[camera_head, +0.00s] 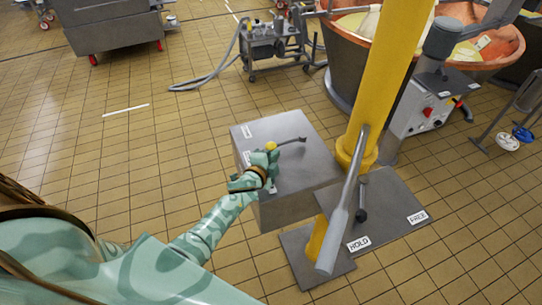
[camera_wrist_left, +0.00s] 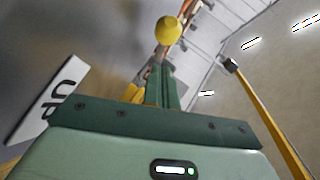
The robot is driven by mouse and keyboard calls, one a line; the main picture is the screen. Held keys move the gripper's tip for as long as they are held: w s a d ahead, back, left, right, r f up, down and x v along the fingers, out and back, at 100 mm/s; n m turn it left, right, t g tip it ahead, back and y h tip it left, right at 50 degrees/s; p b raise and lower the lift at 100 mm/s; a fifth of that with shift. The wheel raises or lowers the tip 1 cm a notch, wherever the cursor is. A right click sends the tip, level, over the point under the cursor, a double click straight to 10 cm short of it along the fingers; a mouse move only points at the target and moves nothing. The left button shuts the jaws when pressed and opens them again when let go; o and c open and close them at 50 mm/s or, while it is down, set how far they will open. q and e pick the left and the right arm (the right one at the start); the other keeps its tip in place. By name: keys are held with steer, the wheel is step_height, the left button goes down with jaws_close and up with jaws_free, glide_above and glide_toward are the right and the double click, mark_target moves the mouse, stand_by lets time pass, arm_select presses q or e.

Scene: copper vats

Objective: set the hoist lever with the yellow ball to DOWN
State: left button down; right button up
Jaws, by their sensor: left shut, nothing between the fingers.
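The hoist lever (camera_head: 290,141) is a dark rod on top of a grey box (camera_head: 300,179), with a yellow ball (camera_head: 271,146) at its left end. The ball also shows in the left wrist view (camera_wrist_left: 168,30), just beyond my fingertips. My left gripper (camera_head: 268,158) is shut and empty, close beside the ball on its near side; I cannot tell whether they touch. In the wrist view its green fingers (camera_wrist_left: 162,85) are together. A white label reading UP (camera_wrist_left: 52,110) is at the left of the wrist view. White labels on the box are unreadable in the head view. My right gripper is not in view.
A yellow post (camera_head: 384,75) stands right of the box. A long grey lever (camera_head: 345,205) leans in front of it, over a plate with HOLD (camera_head: 358,243) and FREE (camera_head: 417,217) labels. A copper vat (camera_head: 345,42) is behind.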

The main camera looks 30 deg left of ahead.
arm_select(q)
steer(key=shift+w+a+f+b, duration=0.15)
steer(key=shift+w+a+f, duration=0.15)
steer(key=shift+w+a, duration=0.15)
steer(key=shift+w+a+f+b, duration=0.15)
steer(key=shift+w+a+f, duration=0.15)
steer(key=shift+a, duration=0.25)
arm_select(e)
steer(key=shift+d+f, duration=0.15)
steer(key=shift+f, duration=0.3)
arm_select(q)
steer(key=shift+a+r, duration=0.1)
steer(key=shift+a, duration=0.05)
